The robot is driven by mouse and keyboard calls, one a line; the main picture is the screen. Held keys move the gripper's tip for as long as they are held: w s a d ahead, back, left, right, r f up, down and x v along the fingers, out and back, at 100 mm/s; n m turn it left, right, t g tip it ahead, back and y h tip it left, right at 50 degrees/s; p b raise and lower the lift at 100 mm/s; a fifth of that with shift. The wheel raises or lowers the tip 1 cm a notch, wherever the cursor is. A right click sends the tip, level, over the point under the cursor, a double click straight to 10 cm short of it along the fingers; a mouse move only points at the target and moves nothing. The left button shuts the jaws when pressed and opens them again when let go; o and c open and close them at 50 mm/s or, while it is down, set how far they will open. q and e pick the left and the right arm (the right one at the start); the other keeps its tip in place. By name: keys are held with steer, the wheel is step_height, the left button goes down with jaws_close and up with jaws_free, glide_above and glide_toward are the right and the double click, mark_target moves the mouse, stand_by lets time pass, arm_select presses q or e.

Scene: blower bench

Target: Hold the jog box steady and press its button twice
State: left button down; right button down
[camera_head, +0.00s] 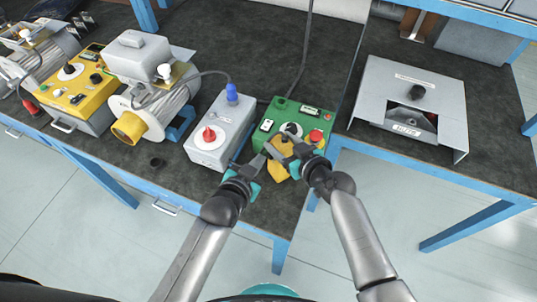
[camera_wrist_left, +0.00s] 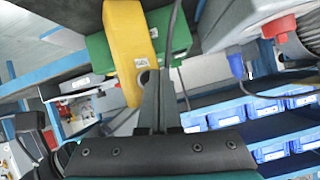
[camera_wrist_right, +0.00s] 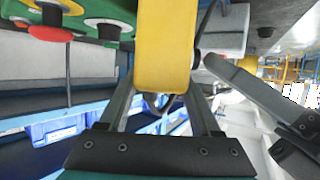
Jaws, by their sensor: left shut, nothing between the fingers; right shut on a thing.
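The yellow jog box (camera_head: 277,168) is held in front of the green control box (camera_head: 270,113); it also shows in the right wrist view (camera_wrist_right: 166,45) and the left wrist view (camera_wrist_left: 130,45). My right gripper (camera_head: 287,149) is shut on it, a finger on each side. My left gripper (camera_head: 259,161) is shut and empty, left of the jog box. In the right wrist view its fingertips (camera_wrist_right: 210,60) are close to a small dark button (camera_wrist_right: 196,58) on the box's side. I cannot tell whether they touch.
The green box carries a red button (camera_head: 316,136) and knobs. A grey box (camera_head: 217,128) with a red knob and blue plug stands left of it. A grey fixture (camera_head: 415,90) stands on the right bench. Motors and a yellow panel (camera_head: 70,88) fill the left.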

arm_select(q)
steer(key=shift+s+a, duration=0.25)
steer(key=shift+a, duration=0.05)
steer(key=shift+s+a, duration=0.75)
steer(key=shift+a, duration=0.3)
steer(key=shift+s+a, duration=0.75)
steer(key=shift+a, duration=0.25)
stand_by(1.6)
steer(key=s+a, duration=0.2)
steer(key=a, duration=0.1)
steer(key=shift+s, duration=0.15)
stand_by(0.4)
steer(key=w+d, duration=0.5)
steer(key=d, duration=0.2)
steer(key=shift+w, duration=0.15)
steer(key=shift+d, duration=0.1)
stand_by(1.9)
